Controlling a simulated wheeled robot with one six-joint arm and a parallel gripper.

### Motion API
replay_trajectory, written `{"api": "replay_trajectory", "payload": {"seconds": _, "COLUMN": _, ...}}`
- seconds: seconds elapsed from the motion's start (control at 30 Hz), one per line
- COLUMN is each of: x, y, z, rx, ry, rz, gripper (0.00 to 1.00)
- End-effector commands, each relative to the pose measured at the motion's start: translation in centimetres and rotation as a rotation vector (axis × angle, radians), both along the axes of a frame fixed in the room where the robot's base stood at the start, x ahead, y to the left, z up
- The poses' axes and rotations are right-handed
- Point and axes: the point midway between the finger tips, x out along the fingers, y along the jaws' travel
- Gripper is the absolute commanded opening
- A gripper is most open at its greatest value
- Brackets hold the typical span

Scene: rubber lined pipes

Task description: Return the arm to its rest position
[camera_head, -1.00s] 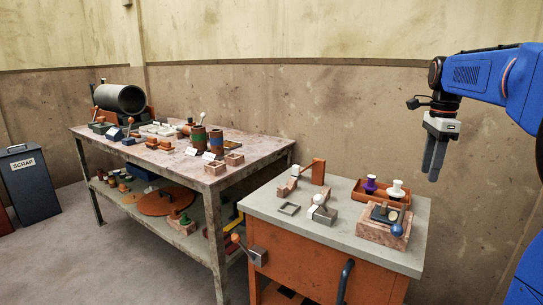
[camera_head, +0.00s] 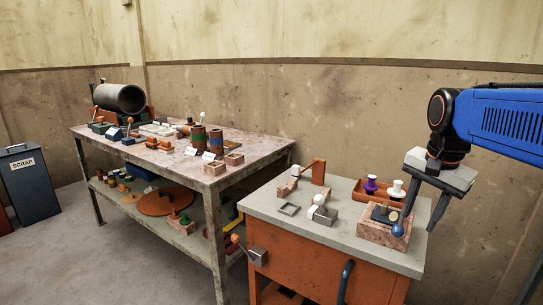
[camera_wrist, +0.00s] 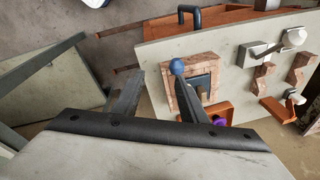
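My gripper (camera_head: 417,224) hangs at the right of the head view, tilted, with its two dark fingers spread apart and nothing between them. It appears over or beside the right end of the orange cabinet's grey top (camera_head: 334,229). In the head view one finger overlaps the pinkish block fixture (camera_head: 377,238) with a blue ball knob (camera_head: 398,230); I cannot tell whether they touch. The wrist view shows both fingers (camera_wrist: 155,98) apart, with the fixture and its blue knob (camera_wrist: 177,66) just beyond the right-hand finger.
An orange tray (camera_head: 370,195) with purple and white spools stands behind the fixture. An orange-handled clamp (camera_head: 317,172) and a small grey block (camera_head: 325,215) stand to its left. A long workbench (camera_head: 262,160) with pipes and fixtures is further left. A scrap bin (camera_head: 30,185) stands far left.

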Motion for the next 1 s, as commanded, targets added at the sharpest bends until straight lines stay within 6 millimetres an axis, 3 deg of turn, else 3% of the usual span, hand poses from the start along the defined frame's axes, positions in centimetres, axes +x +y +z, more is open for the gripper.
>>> {"api": "replay_trajectory", "payload": {"seconds": 0.1, "x": -3.2, "y": 1.5, "z": -1.9, "rx": -0.035, "ry": -0.035, "rz": 0.163, "gripper": 0.39}}
{"api": "replay_trajectory", "payload": {"seconds": 0.5, "x": -12.3, "y": 5.0, "z": -10.1, "rx": -0.184, "ry": -0.143, "rz": 0.701, "gripper": 0.39}}
{"api": "replay_trajectory", "payload": {"seconds": 0.7, "x": -14.9, "y": 5.7, "z": -13.1, "rx": -0.241, "ry": -0.176, "rz": 0.87, "gripper": 0.39}}
{"api": "replay_trajectory", "payload": {"seconds": 1.0, "x": -15.5, "y": 5.8, "z": -13.9, "rx": -0.26, "ry": -0.186, "rz": 0.918, "gripper": 0.39}}
